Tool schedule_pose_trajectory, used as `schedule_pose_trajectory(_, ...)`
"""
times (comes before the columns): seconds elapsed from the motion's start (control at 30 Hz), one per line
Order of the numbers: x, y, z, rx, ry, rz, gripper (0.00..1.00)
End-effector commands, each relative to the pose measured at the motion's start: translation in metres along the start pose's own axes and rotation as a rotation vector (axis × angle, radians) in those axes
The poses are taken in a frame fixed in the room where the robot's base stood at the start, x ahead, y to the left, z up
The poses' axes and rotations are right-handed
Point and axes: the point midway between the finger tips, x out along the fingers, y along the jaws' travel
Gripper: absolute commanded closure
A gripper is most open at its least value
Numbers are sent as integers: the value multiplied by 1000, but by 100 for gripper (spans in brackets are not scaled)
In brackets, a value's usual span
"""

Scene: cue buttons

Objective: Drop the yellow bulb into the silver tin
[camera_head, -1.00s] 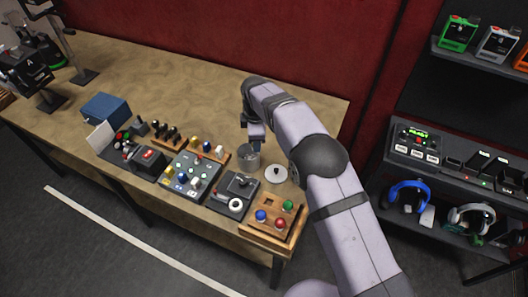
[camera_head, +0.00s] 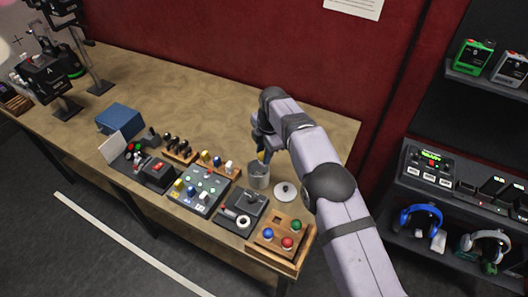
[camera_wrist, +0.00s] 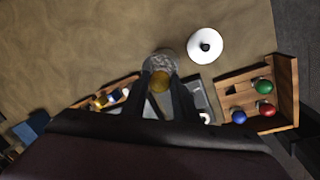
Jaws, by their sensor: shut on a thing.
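My gripper (camera_head: 262,150) is shut on a yellow bulb (camera_wrist: 159,83), which shows between the fingers in the wrist view. In the head view the bulb is a small yellow patch (camera_head: 261,155) at the fingertips, partly hidden. The silver tin (camera_head: 258,178) stands upright and uncovered on the table, just below the gripper. In the wrist view the tin (camera_wrist: 160,60) lies just beyond the bulb, which overlaps its near edge. The bulb looks above the tin's rim; whether it is exactly over the opening I cannot tell.
A round white lid with a dark knob (camera_head: 285,191) lies right of the tin. A wooden rack (camera_head: 238,174) with yellow, blue and white bulbs stands left. A wooden box (camera_head: 302,256) with coloured balls and several control boxes (camera_head: 200,194) line the front. The table behind is clear.

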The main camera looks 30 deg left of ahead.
Motion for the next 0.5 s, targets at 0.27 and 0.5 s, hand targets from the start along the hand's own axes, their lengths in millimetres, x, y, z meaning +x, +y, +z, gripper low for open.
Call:
schedule_pose_trajectory(0.27,29,-6,0,1,0,-2,94)
schedule_pose_trajectory(0.5,48,-10,0,1,0,-1,94)
